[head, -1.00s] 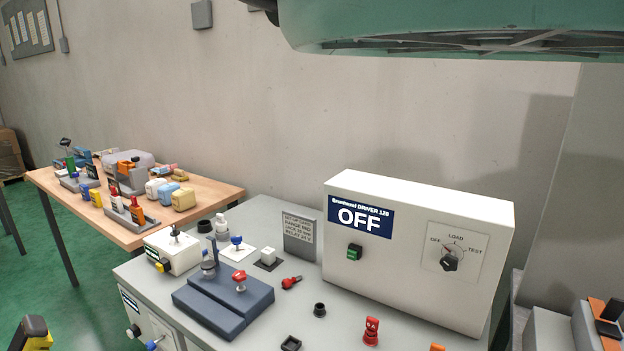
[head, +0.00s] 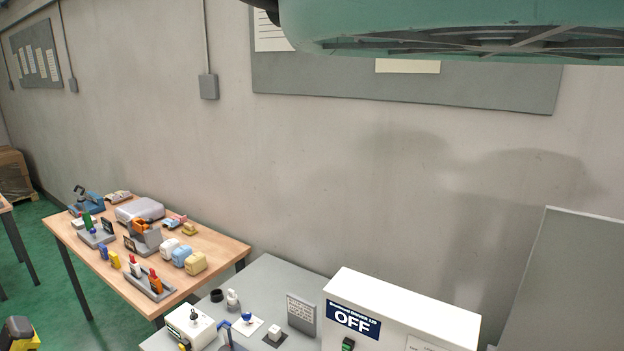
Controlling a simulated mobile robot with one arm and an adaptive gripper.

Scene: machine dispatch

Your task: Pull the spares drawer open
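I cannot make out the spares drawer in the head view. The grey bench (head: 262,290) shows only its back part at the bottom, and its front is below the frame. On it stands the white driver box (head: 430,307) with a blue OFF label; its lower part is cut off. My gripper cannot be made out in this view. A green body part, likely mine, hangs across the top.
A wooden table (head: 222,249) at the left holds several small coloured parts and holders. A yellow and black piece (head: 18,335) shows at the lower left edge; I cannot tell what it is. A grey panel (head: 570,285) stands at the right. Green floor (head: 45,290) shows at left.

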